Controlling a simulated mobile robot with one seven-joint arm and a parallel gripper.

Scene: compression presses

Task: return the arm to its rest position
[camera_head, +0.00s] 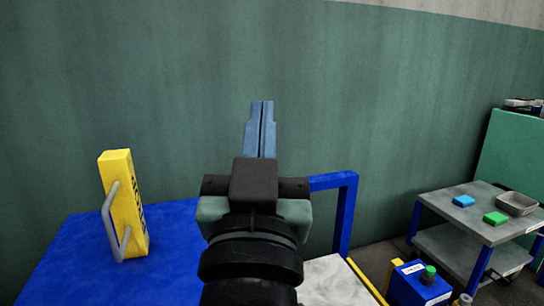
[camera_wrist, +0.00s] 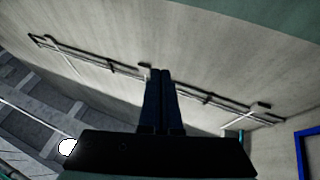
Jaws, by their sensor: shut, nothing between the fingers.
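My gripper (camera_head: 262,104) stands upright in the middle of the head view, its two blue fingers pressed together and pointing up. Nothing is between them. In the wrist view the fingers (camera_wrist: 161,72) also show closed side by side, against an upper wall and a ceiling. My arm's dark wrist rises from the bottom of the head view and hides part of what is behind it.
A grey cart (camera_head: 455,208) at right holds a blue block (camera_head: 464,201), a green block (camera_head: 496,217) and a grey tray (camera_head: 517,204). A blue control box (camera_head: 418,287) has a green button.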

